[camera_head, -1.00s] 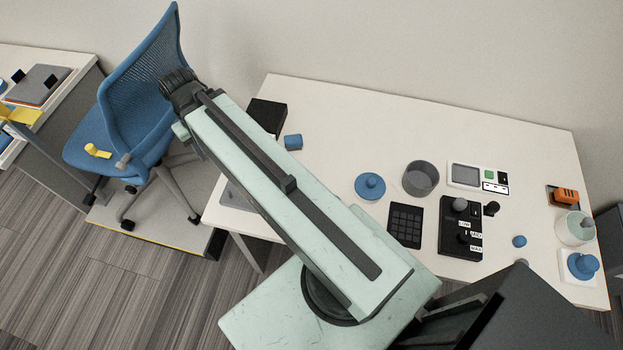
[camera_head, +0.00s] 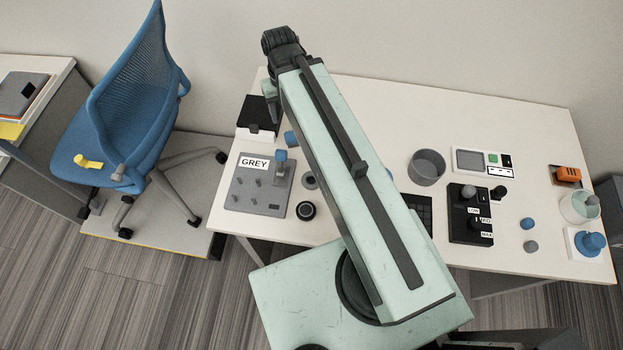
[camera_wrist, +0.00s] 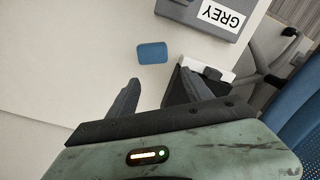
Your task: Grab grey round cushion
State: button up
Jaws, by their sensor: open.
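I cannot tell for sure which thing is the grey round cushion. A small grey round piece (camera_head: 531,247) lies at the right of the desk in the head view, below a similar blue one (camera_head: 527,223). My gripper (camera_wrist: 162,84) is open and empty above the desk in the wrist view. A blue block (camera_wrist: 152,53) lies just beyond its fingertips, apart from them. No grey round piece shows in the wrist view.
A grey panel labelled GREY (camera_head: 262,188) and a black box (camera_head: 259,111) stand at the desk's left. A grey bowl (camera_head: 426,167) and a black control box (camera_head: 471,215) are right of my arm. A blue chair (camera_head: 130,110) stands left. The desk's back middle is clear.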

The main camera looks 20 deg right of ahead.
aim_at(309, 182)
jog(key=z, duration=2.6)
jog(key=k, duration=2.65)
jog(key=u, duration=1.8)
jog(key=i, duration=0.5)
jog(key=z, duration=0.05)
